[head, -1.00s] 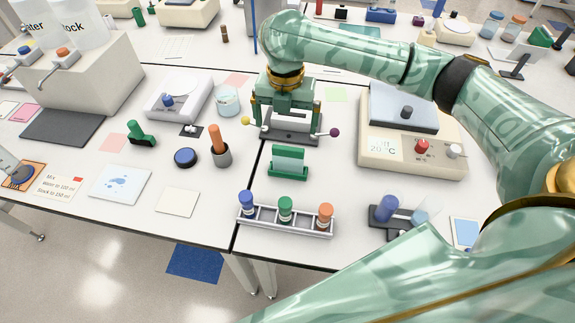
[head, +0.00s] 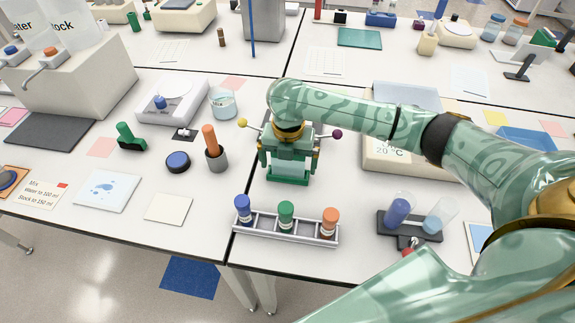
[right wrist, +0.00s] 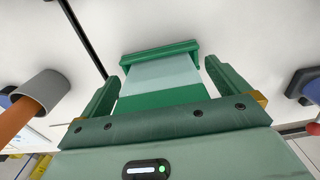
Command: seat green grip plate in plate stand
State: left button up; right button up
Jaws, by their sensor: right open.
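The green grip plate is a pale panel with a green grip strip. It stands upright in a green base (head: 288,181); its pale panel (right wrist: 163,72) and green strip (right wrist: 172,98) show in the right wrist view. My right gripper (head: 288,168) is over it, with its open fingers on either side of the plate, also seen in the right wrist view (right wrist: 162,72). A grey fixture, which looks like the plate stand, is behind my gripper and mostly hidden; its yellow knob (head: 242,122) and purple knob (head: 337,133) show. My left gripper is out of view.
A rack (head: 262,235) with blue, green and orange capped vials stands in front. A grey cup (head: 217,160) with an orange-handled tool is at left. A cream thermal cycler (head: 380,158) is at right, partly behind my arm. A dark tube holder (head: 422,232) is at front right.

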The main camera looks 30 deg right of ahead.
jog(key=shift+r, duration=0.15)
jog(key=shift+c, duration=0.7)
jog(key=c, duration=1)
jog(key=shift+r, duration=0.1)
